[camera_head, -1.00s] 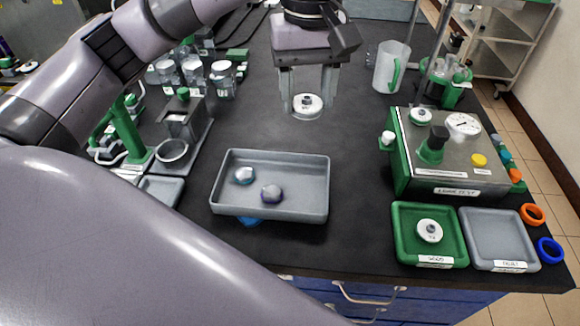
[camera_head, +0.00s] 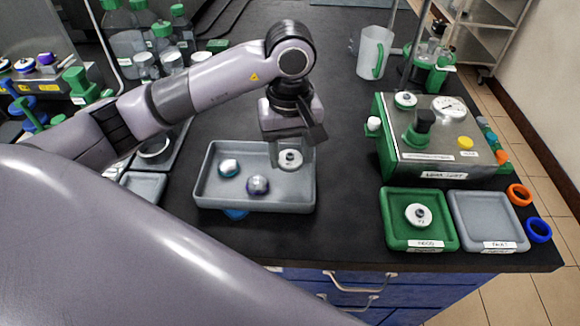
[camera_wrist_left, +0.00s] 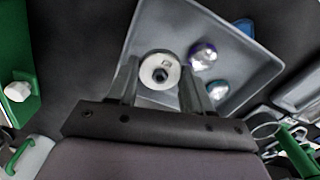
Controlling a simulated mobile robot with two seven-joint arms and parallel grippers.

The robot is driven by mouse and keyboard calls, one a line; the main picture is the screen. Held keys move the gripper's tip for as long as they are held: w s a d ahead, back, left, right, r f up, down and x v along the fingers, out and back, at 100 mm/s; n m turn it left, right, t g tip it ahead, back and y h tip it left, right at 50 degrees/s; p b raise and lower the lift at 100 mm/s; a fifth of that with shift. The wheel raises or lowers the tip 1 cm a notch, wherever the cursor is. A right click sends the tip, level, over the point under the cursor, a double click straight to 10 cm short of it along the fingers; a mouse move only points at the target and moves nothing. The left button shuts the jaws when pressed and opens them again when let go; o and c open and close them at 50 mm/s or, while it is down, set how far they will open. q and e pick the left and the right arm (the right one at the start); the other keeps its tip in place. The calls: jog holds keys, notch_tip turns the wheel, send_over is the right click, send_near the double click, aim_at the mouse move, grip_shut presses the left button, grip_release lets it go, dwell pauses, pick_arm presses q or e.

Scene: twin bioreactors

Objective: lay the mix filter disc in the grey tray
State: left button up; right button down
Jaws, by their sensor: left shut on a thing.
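My left gripper (camera_head: 290,163) is shut on a white filter disc (camera_head: 290,159) with a dark hub. It holds the disc over the right part of the large grey tray (camera_head: 215,197). In the left wrist view the disc (camera_wrist_left: 160,71) sits between the two fingers, with the tray (camera_wrist_left: 245,98) below. I cannot tell whether the disc touches the tray, and its label is too small to read. A smaller grey tray (camera_head: 485,222) at the right is empty. My right gripper is not in view.
Two round caps, one teal and white (camera_head: 229,168) and one purple (camera_head: 257,185), lie in the large tray. A green tray (camera_head: 395,235) holds another white disc (camera_head: 418,215). A steel-topped green device (camera_head: 440,152) stands behind it. Orange (camera_head: 519,194) and blue (camera_head: 538,229) rings lie far right.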

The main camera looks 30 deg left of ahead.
aim_at(290, 181)
pick_arm(q)
jog(key=shift+f, duration=2.4)
jog(key=shift+f, duration=0.15)
jog(key=o, duration=0.7)
notch_tip(290, 181, up, 12)
jog(key=shift+r, duration=0.2)
